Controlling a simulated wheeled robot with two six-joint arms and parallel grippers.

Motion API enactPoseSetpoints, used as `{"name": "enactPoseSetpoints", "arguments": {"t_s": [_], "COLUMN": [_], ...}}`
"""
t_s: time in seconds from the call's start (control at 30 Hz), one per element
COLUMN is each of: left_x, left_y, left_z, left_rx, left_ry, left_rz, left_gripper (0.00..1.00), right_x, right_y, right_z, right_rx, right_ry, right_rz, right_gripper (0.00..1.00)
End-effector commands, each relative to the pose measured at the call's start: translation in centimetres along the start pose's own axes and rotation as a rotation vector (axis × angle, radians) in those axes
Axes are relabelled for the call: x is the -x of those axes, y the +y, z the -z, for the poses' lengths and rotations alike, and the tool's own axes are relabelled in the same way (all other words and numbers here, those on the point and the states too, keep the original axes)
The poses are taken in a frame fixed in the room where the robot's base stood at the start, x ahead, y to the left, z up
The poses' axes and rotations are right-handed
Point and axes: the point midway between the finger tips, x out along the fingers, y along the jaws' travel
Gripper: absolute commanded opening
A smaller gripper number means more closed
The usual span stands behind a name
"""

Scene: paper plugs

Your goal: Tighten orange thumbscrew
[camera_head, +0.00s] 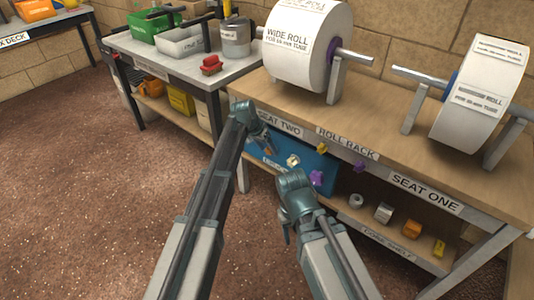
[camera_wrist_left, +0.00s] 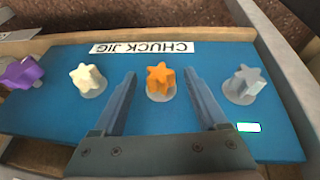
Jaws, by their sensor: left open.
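The orange thumbscrew (camera_wrist_left: 160,84) is a star-shaped knob on a round grey base, on the blue chuck jig panel (camera_wrist_left: 45,115). My left gripper (camera_wrist_left: 160,77) is open, with one finger on each side of the orange thumbscrew in the left wrist view. I see gaps between the knob and both fingers; depth is hard to judge. In the head view my left gripper (camera_head: 264,141) is at the blue panel (camera_head: 262,168) under the table edge and largely hides the orange knob. My right arm's end (camera_head: 297,190) is in front of the panel; its jaws cannot be made out.
A white knob (camera_wrist_left: 88,79) and a grey knob (camera_wrist_left: 243,84) flank the orange one. A purple knob (camera_wrist_left: 21,73) is further left. Above the panel is the table (camera_head: 380,140) with a wide paper roll (camera_head: 308,45). A lower shelf (camera_head: 395,240) holds small parts.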

Motion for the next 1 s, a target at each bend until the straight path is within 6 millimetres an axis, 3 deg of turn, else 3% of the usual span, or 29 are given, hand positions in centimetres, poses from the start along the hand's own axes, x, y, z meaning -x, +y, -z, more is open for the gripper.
{"name": "enactPoseSetpoints", "arguments": {"t_s": [0.2,0.23,0.63,1.0], "left_x": [0.03,0.03,0.03,-0.04], "left_y": [0.03,0.03,0.02,0.34], "left_z": [0.03,0.03,0.02,-0.09], "left_rx": [0.0,0.0,0.0,-0.025], "left_ry": [0.0,0.0,0.0,0.001], "left_rz": [0.0,0.0,0.0,0.052], "left_gripper": [0.75,0.72,0.0,0.0], "right_x": [0.04,0.04,0.03,0.08], "right_y": [0.0,0.0,0.0,0.01], "right_z": [0.0,0.0,0.0,-0.01], "right_rx": [0.0,0.0,0.0,0.0], "right_ry": [0.0,0.0,0.0,0.0], "right_rz": [0.0,0.0,0.0,0.0], "right_gripper": [0.5,0.5,0.5,0.5]}}
